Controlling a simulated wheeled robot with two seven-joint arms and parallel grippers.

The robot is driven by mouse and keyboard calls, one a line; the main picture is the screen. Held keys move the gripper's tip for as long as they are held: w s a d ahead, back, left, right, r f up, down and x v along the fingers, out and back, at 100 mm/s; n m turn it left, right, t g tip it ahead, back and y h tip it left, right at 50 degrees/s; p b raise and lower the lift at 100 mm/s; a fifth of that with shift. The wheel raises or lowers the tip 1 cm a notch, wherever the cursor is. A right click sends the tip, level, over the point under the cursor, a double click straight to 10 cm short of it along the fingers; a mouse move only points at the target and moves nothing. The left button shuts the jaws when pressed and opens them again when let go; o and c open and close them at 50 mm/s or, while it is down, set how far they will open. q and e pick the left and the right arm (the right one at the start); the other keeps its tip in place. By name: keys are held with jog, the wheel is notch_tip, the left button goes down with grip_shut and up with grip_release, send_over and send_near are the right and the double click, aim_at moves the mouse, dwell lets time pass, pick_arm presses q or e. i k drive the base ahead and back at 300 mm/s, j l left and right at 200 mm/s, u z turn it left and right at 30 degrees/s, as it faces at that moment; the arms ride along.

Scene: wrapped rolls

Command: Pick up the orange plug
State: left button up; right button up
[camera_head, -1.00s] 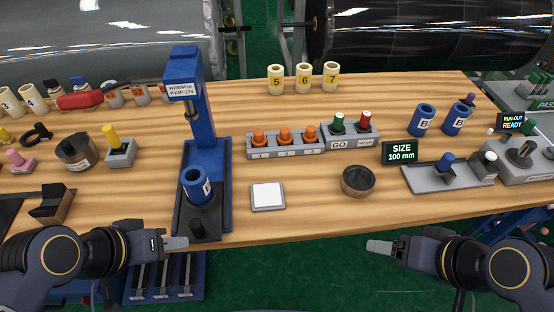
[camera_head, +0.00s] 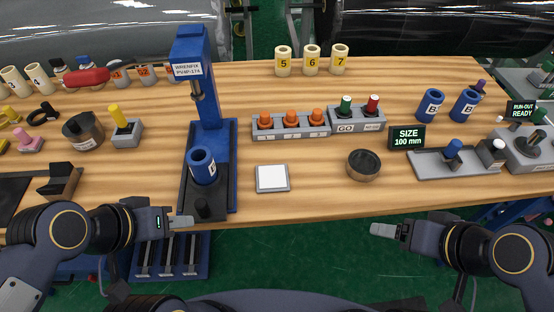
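Three orange plugs stand upright in a row in a grey holder (camera_head: 292,132) at the middle of the bench: a left one (camera_head: 265,122), a middle one (camera_head: 292,118) and a right one (camera_head: 317,117). Number labels on the holder's front are too small to read surely. My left gripper (camera_head: 181,222) is at the bench's front edge, by the foot of the blue press, well short of the plugs. My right gripper (camera_head: 384,230) is in front of the bench edge, right of centre. Both look empty; their fingers overlap in this view, so their opening is unclear.
A blue press (camera_head: 207,100) holding a blue sleeve (camera_head: 202,166) stands left of the plugs. A GO box (camera_head: 356,130) adjoins the holder at right. A white pad (camera_head: 272,178) and a dark bowl (camera_head: 363,165) lie in front. Bare wood lies between them.

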aim_at(290, 120)
jog(key=i+j+u, duration=0.1)
jog(key=j+u, duration=0.35)
jog(key=i+j+u, duration=0.15)
jog(key=u, duration=0.25)
jog(key=j, duration=0.1)
